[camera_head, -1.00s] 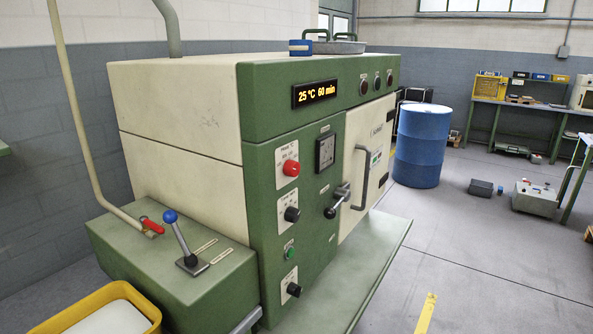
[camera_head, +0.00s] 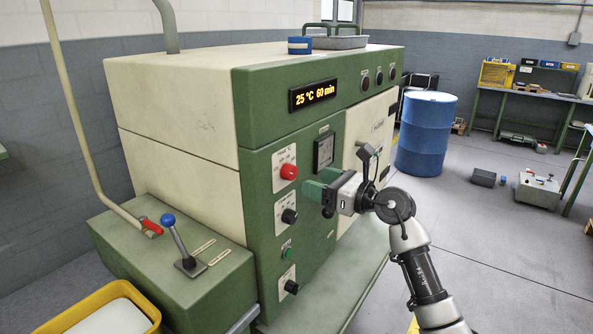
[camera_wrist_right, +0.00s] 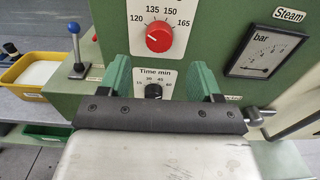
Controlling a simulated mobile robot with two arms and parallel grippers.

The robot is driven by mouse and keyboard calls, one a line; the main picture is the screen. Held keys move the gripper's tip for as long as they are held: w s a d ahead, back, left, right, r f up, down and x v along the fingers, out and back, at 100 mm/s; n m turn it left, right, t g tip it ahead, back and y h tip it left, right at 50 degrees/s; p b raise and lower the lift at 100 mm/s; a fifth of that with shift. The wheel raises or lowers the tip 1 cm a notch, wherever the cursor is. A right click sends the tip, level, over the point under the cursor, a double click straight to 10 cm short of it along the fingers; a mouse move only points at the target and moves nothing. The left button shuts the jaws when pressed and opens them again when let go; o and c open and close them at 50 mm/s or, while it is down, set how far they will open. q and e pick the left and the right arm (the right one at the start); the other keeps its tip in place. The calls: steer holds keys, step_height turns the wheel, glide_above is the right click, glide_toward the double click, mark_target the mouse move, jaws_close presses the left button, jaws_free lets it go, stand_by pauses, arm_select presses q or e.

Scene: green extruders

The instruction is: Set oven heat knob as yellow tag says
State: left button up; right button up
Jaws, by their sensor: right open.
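The red heat knob (camera_head: 289,172) is on the oven's green front panel, under the display (camera_head: 313,94) reading 25 °C 60 min. In the right wrist view the red knob (camera_wrist_right: 158,39) has marks 120, 135, 150 and 165 around it; a pale line shows on its left side. My right gripper (camera_head: 319,184) is open and empty, with green fingers, in front of the panel to the right of the knobs and apart from the red one. In the wrist view the knob is above and beyond the fingers. I make out no yellow tag. My left gripper is not in view.
The black time knob (camera_head: 289,216) sits below the red one and shows between the fingers in the wrist view. A pressure gauge (camera_head: 324,151) is close by. A blue-ball lever (camera_head: 178,241) and a red-handled valve (camera_head: 151,226) stand at left. A blue drum (camera_head: 425,135) stands at right.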

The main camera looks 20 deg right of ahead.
mark_target(294, 174)
steer(key=p+x, duration=0.1)
steer(key=x, duration=0.5)
steer(key=shift+w+a, duration=0.15)
steer(key=shift+w, duration=0.05)
steer(key=c, duration=0.9)
steer(key=m+p, duration=0.4)
steer(key=p, duration=0.1)
steer(key=shift+r, duration=0.2)
steer(key=shift+s+f+m+p, duration=0.1)
steer(key=shift+f+m+p, duration=0.05)
steer(key=shift+m+p, duration=1.85)
steer(key=o, duration=0.9)
